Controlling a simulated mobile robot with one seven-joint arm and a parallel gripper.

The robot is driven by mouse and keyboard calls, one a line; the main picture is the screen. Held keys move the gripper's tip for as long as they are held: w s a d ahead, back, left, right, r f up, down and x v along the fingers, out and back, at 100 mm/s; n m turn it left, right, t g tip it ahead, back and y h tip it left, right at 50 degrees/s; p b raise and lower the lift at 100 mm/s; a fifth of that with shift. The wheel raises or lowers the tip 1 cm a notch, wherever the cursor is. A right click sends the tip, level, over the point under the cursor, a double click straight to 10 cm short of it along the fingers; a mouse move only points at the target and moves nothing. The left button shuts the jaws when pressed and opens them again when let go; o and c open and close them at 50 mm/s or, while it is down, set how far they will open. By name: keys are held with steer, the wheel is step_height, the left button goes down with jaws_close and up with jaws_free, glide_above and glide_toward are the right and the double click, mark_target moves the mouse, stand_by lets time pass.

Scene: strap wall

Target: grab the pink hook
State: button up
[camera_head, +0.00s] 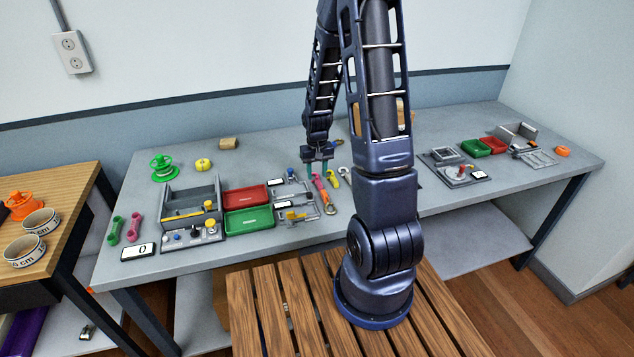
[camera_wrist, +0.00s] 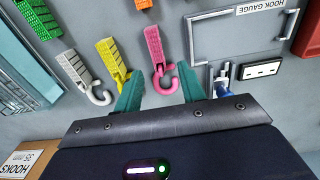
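The pink hook (camera_wrist: 155,50) lies on the grey table in the wrist view, with a ribbed straight strap end and a curved hook end. It also shows in the head view (camera_head: 320,188), just below my gripper (camera_head: 318,168). In the wrist view the two green fingers of my gripper (camera_wrist: 162,80) are spread apart, one on each side of the hook's curved end. Nothing is held between them. I cannot tell how far the fingertips are above the table.
A yellow hook (camera_wrist: 113,60) and a white hook (camera_wrist: 80,72) lie left of the pink one in the wrist view. A framed hook gauge (camera_wrist: 240,14) is to the right. A red tray (camera_head: 246,196) and a green tray (camera_head: 250,220) sit left of my gripper.

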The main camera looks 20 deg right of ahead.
steer(key=shift+f, duration=0.85)
jaws_close()
